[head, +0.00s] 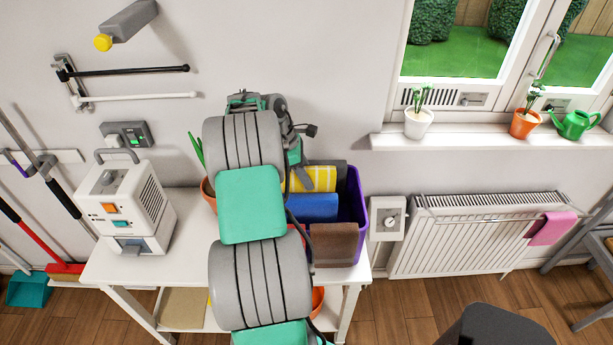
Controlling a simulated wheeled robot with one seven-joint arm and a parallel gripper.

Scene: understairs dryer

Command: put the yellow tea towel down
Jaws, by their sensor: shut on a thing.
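The yellow tea towel (320,179) has pale stripes and shows at the purple crate (357,205), between a dark grey cloth (332,165) behind and a blue cloth (312,207) in front. My gripper (298,172) comes down at the towel's left end and is shut on it. My own arm covers the fingertips and the towel's left part. I cannot tell whether the towel's underside rests on anything.
A brown cloth (334,244) is at the crate's front, with a red one partly hidden. The crate stands on a white table (192,235) beside a plant pot (208,194) and a white appliance (132,208). A radiator (460,240) is at right.

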